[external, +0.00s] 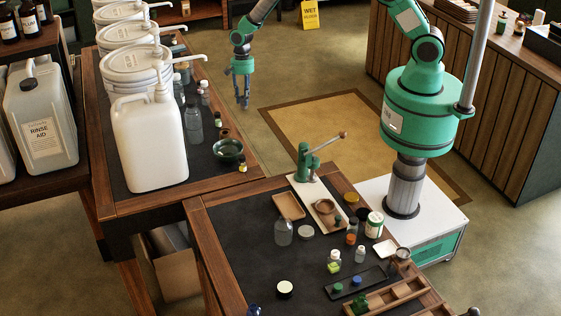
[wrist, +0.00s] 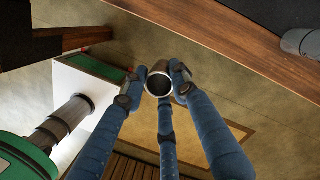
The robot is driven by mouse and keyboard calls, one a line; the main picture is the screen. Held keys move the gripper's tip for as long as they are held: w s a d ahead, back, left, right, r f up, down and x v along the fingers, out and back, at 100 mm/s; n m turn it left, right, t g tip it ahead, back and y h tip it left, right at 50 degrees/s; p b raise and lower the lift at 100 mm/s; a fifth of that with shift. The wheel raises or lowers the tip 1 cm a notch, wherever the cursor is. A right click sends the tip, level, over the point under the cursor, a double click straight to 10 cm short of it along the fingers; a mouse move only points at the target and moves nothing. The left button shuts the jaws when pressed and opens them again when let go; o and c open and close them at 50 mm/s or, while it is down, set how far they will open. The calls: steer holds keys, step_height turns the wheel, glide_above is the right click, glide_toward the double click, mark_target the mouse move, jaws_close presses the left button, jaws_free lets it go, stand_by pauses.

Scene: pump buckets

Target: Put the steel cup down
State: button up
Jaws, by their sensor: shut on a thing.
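The steel cup (wrist: 159,80) shows in the wrist view as a small, shiny metal cylinder with its round rim facing the camera. My gripper (external: 243,100) has blue fingers that close around the cup from several sides. In the external view, my gripper hangs pointing down in the air, just right of the long bench's edge, over the floor. The cup is too small and too covered by the fingers to make out there.
The long bench (external: 112,190) holds a white jug (external: 149,143), pump buckets (external: 134,69), clear bottles and a dark green bowl (external: 229,151). The front table (external: 245,270) carries many small items; its mat has bare room at left. A green press (external: 307,162) stands on it.

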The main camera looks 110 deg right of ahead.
steer(key=m+b, duration=0.3)
steer(key=m, duration=0.2)
steer(key=shift+f, duration=0.15)
steer(key=m+b, duration=0.3)
steer(key=m, duration=0.1)
steer(key=shift+m+t+h, duration=0.3)
steer(key=shift+t+h, duration=0.1)
steer(key=shift+w, duration=0.1)
steer(key=w+d+b, duration=0.1)
steer(key=w+d, duration=0.2)
steer(key=w, duration=0.1)
steer(key=w+d+b, duration=0.1)
steer(key=w+d, duration=0.1)
steer(key=w, duration=0.3)
steer(key=w+d+f+b, duration=0.1)
steer(key=w+d, duration=0.2)
steer(key=w, duration=0.1)
steer(key=shift+w+d+f, duration=0.1)
steer(key=shift+w+d, duration=0.05)
steer(key=shift+d, duration=0.15)
steer(key=shift+f+b, duration=0.65)
steer(key=shift+f, duration=1.1)
